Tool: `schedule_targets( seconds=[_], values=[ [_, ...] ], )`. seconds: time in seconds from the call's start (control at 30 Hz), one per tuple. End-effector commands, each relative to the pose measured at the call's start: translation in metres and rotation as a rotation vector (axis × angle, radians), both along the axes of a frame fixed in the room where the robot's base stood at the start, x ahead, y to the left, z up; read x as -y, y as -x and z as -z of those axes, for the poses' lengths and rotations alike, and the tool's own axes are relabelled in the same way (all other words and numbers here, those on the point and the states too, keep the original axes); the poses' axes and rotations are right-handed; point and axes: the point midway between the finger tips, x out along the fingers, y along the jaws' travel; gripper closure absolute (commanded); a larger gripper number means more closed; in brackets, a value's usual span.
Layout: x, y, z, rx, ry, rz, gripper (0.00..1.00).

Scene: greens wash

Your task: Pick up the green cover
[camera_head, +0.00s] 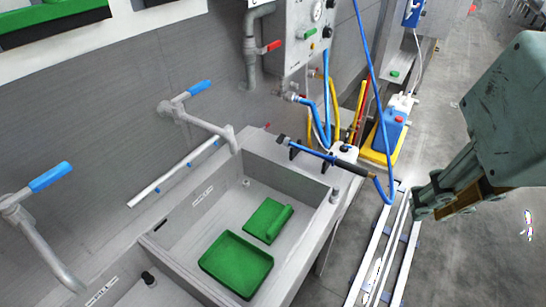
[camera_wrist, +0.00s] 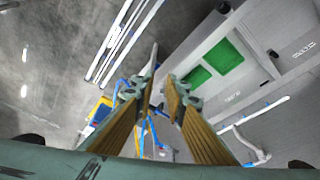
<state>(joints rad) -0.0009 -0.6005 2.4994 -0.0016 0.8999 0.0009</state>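Two green pieces lie in the grey sink basin. The larger one is a shallow green tray with a raised rim (camera_head: 235,264), nearer the front; it also shows in the wrist view (camera_wrist: 223,56). The smaller is a flat green piece with a raised bar along one side (camera_head: 262,221), seen behind the tray and also in the wrist view (camera_wrist: 197,77). I take this smaller piece as the green cover, but the frames do not label it. My gripper (camera_head: 418,204) is to the right of the sink, away from both pieces. Its fingers (camera_wrist: 164,84) are apart with nothing between them.
The sink wall (camera_head: 310,243) stands between my gripper and the basin. A blue spray hose (camera_head: 330,157) lies over the sink's far right edge. A tap (camera_head: 205,124) reaches over the back. A blue canister (camera_head: 391,130) stands on the floor. White rails (camera_head: 375,255) run beside the sink.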

Motion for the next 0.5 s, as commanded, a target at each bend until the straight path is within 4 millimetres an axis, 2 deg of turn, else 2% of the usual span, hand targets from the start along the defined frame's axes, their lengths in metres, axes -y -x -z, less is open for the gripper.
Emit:
schedule_targets(
  seconds=[0.03, 0.17, 0.5],
  values=[
    [0.0, 0.0, 0.0, 0.0, 0.0, 0.0, 0.83],
    [0.0, 0.0, 0.0, 0.0, 0.0, 0.0, 0.72],
    [-0.0002, -0.0008, -0.0001, -0.001, 0.0, 0.001, 0.72]
  ],
)
